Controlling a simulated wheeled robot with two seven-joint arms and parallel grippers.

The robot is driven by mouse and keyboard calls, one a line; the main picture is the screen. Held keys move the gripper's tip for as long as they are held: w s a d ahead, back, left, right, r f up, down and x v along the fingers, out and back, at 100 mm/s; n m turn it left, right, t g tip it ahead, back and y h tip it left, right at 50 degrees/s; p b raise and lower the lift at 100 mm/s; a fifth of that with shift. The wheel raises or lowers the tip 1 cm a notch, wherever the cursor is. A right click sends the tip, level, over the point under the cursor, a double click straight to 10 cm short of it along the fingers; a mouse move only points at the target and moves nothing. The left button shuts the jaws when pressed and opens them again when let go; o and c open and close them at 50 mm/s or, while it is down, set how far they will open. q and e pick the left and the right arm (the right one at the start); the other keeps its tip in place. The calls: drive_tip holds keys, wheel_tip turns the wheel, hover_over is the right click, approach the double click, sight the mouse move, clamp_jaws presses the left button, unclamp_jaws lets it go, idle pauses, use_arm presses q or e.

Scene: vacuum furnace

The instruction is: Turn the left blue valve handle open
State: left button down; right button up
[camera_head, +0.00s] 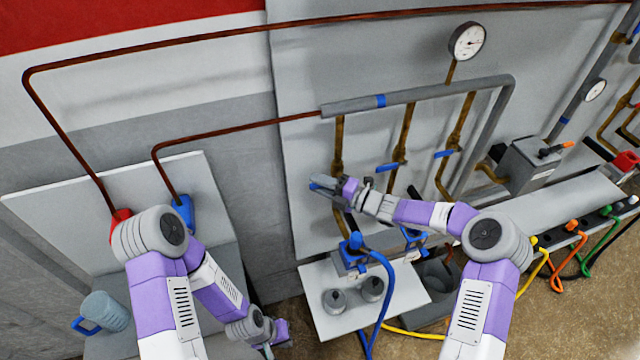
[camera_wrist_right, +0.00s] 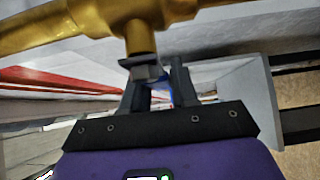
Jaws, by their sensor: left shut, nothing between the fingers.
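The left blue valve handle (camera_head: 316,186) is on the leftmost brass pipe (camera_head: 339,140), mostly hidden behind my right gripper. My right gripper (camera_head: 325,185) is right at that valve. In the right wrist view, its two dark fingers (camera_wrist_right: 156,88) stand apart just below a brass valve body (camera_wrist_right: 138,35) and its grey nut (camera_wrist_right: 147,72). A sliver of blue shows between the fingers; I cannot tell whether they grip it. My left gripper (camera_head: 284,332) is low, well away from the valves, shut and empty.
Two more blue handles are to the right, a middle one (camera_head: 387,167) and a right one (camera_head: 444,154). A gauge (camera_head: 467,41) is above the grey manifold pipe (camera_head: 420,94). A white table (camera_head: 408,308) with a blue hose (camera_head: 386,290) stands below.

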clamp_jaws()
drive_tip(key=shift+r, duration=0.15)
drive_tip(key=shift+r+m+t+y+p, duration=0.3)
drive_tip(key=shift+r+m+y+p, duration=0.15)
drive_tip(key=shift+m+y+p, duration=0.2)
drive_tip(key=shift+d+r+m+t+y+p, duration=0.3)
drive_tip(key=shift+r+m+t+y, duration=0.35)
drive_tip(key=shift+m, duration=0.4)
drive_tip(key=shift+w+d+r+m+t+y, duration=0.15)
drive_tip(key=shift+r+m+t, duration=0.15)
drive_tip(key=shift+m+t, duration=0.4)
drive_tip(key=shift+w+d+r+m+t+y, duration=0.15)
drive_tip(key=shift+r+m+t, duration=0.25)
drive_tip(key=shift+m, duration=0.4)
drive_tip(key=shift+s, duration=0.1)
drive_tip(key=o, duration=0.5)
unclamp_jaws()
